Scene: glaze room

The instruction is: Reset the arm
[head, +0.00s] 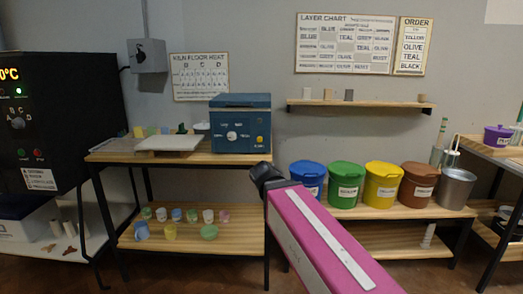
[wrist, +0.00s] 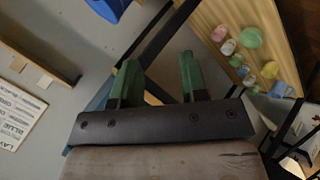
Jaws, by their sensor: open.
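My gripper (wrist: 158,80) shows in the wrist view with its two green fingers spread apart. Nothing is held between them; the grey wall and a dark table leg show behind the gap. In the head view my pink arm (head: 322,240) reaches up from the bottom, right of centre, and ends in a dark part in front of the wooden table's right end. The fingers cannot be made out in the head view.
A table (head: 105,157) bears a blue kiln-like box (head: 240,125); cups and bowls stand on its lower shelf (head: 245,243). Blue, green, yellow and brown buckets (head: 383,184) line a low bench at right. A black kiln (head: 50,120) stands left. A wall shelf (head: 380,103) hangs above.

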